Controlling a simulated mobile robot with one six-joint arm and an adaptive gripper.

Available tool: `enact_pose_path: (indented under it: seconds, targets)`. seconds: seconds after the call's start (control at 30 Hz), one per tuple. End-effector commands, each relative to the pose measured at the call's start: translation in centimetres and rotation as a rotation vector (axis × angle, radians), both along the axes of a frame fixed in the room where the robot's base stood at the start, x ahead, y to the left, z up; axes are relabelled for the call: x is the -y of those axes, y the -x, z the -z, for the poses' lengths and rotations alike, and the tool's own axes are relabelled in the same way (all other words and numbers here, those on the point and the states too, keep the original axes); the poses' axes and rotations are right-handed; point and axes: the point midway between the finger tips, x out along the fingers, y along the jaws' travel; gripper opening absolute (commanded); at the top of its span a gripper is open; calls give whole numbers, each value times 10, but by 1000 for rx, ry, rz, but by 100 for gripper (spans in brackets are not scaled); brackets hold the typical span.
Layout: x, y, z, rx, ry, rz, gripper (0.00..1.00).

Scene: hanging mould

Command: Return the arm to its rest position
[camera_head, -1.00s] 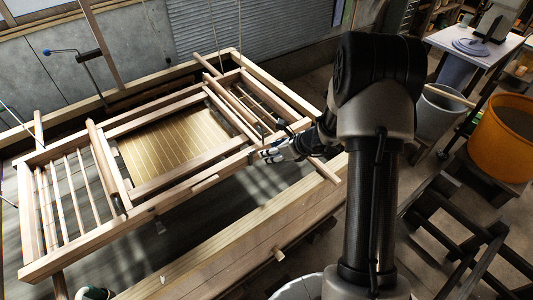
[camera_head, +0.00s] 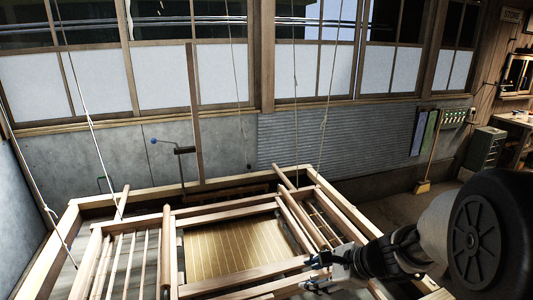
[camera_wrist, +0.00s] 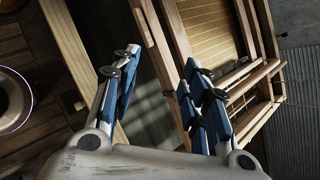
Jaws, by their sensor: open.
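The hanging mould is a wooden frame (camera_head: 220,275) around a gold ribbed screen (camera_head: 235,246). It lies over a larger wooden vat with slatted parts at both sides. My gripper (camera_head: 322,268) is at the front right edge of the frame in the head view, small and partly cut by the lower edge. The screen (camera_wrist: 212,25) shows beyond the right finger. I cannot tell whether a finger touches the frame.
Ropes (camera_head: 327,110) hang down to the mould's surroundings. A crank with a blue knob (camera_head: 175,147) stands behind the vat. A broom (camera_head: 431,150) leans on the back wall. The floor at right (camera_head: 385,205) is clear. A round pale-rimmed vessel (camera_wrist: 25,95) is at left in the wrist view.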

Motion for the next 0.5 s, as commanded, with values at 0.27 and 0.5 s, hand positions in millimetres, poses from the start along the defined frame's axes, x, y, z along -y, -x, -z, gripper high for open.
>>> enact_pose_path:
  seconds: [0.27,0.5]
  targets:
    - [-43,114,-49,231,403,-638,42]
    - [-29,209,-53,362,797,-1123,42]
